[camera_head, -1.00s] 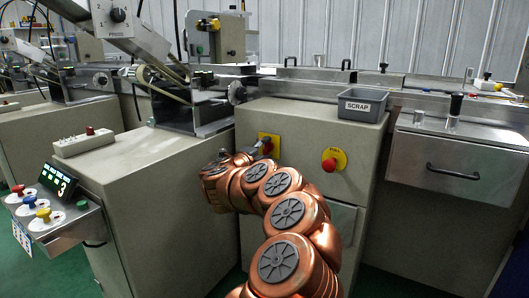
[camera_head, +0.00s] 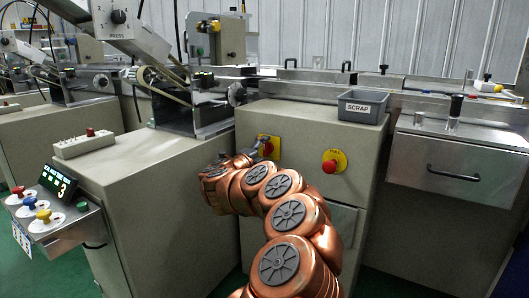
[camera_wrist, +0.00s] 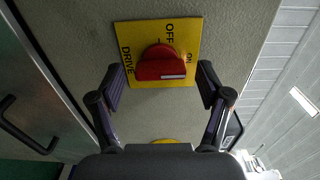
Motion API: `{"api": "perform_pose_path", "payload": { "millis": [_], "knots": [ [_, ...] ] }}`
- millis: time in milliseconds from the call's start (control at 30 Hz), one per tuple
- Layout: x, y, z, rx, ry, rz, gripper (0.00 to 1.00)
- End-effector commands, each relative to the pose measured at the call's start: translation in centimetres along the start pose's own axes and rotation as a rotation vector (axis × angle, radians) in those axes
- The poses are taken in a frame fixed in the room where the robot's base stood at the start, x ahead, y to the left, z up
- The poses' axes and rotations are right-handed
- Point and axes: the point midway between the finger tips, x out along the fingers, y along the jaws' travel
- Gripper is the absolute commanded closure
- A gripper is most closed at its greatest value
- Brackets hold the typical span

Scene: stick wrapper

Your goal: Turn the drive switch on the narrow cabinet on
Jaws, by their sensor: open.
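The drive switch is a red knob (camera_wrist: 162,65) on a yellow plate with the words DRIVE, OFF and ON. The plate (camera_head: 276,148) shows partly behind my gripper on the front of the narrow cabinet (camera_head: 300,118). In the wrist view a white mark lies on the knob, running sideways; I cannot tell for sure which word it points to. My gripper (camera_wrist: 161,80) is open and empty. Its two fingers stand on either side of the knob, apart from it. In the head view my gripper (camera_head: 262,147) is largely hidden by my arm.
A red stop button (camera_head: 330,166) on a yellow disc sits right of the switch. A grey SCRAP bin (camera_head: 362,106) stands on the cabinet top. A wider cabinet (camera_head: 150,170) stands close on the left, a steel drawer (camera_head: 455,165) on the right.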

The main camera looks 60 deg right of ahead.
Motion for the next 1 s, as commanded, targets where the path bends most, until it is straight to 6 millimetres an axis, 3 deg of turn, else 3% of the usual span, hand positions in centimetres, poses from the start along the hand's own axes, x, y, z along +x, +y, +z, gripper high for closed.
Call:
{"api": "perform_pose_path", "payload": {
  "millis": [167,700,1000],
  "knots": [
    [-1.5,-0.1,0.0,0.002,0.001,-0.001,0.23],
    [-10.0,0.0,0.1,0.002,-0.005,0.001,0.23],
    [-11.8,0.0,0.0,0.0,0.001,0.0,0.23]
  ]
}}
